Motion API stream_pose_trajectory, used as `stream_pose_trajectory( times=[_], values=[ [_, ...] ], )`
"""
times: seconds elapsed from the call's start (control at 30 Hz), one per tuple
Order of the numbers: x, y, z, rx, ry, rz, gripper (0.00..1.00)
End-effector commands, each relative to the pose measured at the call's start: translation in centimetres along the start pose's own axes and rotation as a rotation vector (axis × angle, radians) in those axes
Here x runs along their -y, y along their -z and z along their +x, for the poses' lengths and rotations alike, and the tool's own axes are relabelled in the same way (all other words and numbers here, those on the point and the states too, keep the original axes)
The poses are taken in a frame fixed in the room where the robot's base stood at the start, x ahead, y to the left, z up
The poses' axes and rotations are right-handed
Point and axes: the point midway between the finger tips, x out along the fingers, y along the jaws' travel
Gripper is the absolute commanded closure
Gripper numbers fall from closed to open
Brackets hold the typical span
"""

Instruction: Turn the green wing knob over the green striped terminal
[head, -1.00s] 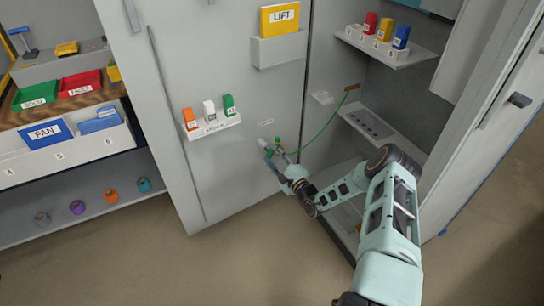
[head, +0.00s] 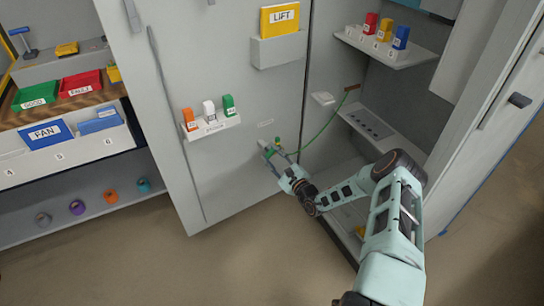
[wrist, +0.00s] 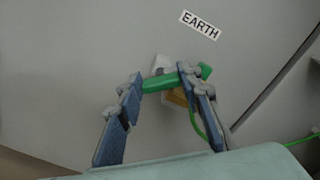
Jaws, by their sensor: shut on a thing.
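The green wing knob (wrist: 160,83) sits on the door panel below the EARTH label (wrist: 200,25) in the wrist view. My gripper (wrist: 162,82) is shut on it, with one finger at its left part and the other across its right part. The right wing tip sticks out past the right finger. A green cable (wrist: 195,122) hangs from the terminal behind the right finger. A brass-coloured piece (wrist: 177,97) and a pale piece (wrist: 161,63) show behind the knob. No stripes can be made out on the terminal. In the head view my gripper (head: 272,152) is at the panel.
The green cable (head: 322,131) runs up to the right into the open cabinet. A ledge with orange, white and green blocks (head: 212,126) is left of my gripper. A yellow LIFT folder (head: 281,18) is above. The panel around the knob is largely clear.

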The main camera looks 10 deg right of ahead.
Motion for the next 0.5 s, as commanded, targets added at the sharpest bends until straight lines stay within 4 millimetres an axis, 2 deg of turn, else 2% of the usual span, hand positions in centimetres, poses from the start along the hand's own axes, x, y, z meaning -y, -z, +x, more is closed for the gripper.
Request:
stream_pose_trajectory(
  times=[0.2, 0.5],
  values=[
    [0.12, 0.06, -0.03, -0.001, 0.001, 0.184, 0.91],
    [0.2, 0.13, -0.04, -0.002, 0.001, 0.371, 0.91]
  ],
)
